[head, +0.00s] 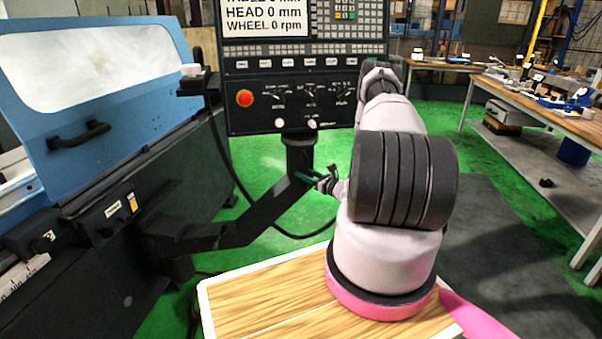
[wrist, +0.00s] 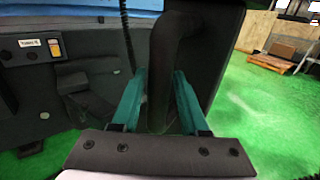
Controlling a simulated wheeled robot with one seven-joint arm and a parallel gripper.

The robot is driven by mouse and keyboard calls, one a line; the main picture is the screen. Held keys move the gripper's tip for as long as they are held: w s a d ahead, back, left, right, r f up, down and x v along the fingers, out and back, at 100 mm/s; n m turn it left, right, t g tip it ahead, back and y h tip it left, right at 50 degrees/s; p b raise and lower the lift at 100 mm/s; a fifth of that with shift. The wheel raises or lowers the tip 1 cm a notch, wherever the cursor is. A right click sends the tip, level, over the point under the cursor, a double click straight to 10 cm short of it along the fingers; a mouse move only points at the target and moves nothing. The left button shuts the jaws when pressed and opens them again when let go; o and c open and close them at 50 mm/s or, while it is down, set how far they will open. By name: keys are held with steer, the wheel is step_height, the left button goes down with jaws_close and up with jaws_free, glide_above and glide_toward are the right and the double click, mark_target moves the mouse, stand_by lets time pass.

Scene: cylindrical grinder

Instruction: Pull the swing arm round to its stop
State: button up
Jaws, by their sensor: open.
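The black swing arm (head: 250,213) runs from the machine's base at the left up to a post (head: 300,155) that carries the control panel (head: 290,105). My gripper (head: 305,178) is at the right side of this post, below the panel, its green fingers pointing left. In the wrist view my gripper (wrist: 160,88) is open, with one teal finger on each side of a dark bent bar (wrist: 168,60). The bar stands between the fingers; I cannot tell whether either finger touches it. The arm's stop is not distinguishable.
The blue machine door (head: 110,70) with a black handle (head: 80,135) is at the left. A black cable (head: 232,175) hangs below the panel. A workbench (head: 540,95) stands at the right. Green floor (head: 265,255) is open around the arm; a wooden top (head: 265,300) lies in front.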

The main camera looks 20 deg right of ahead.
steer(key=shift+x, duration=1.2)
jaws_close()
stand_by(0.6)
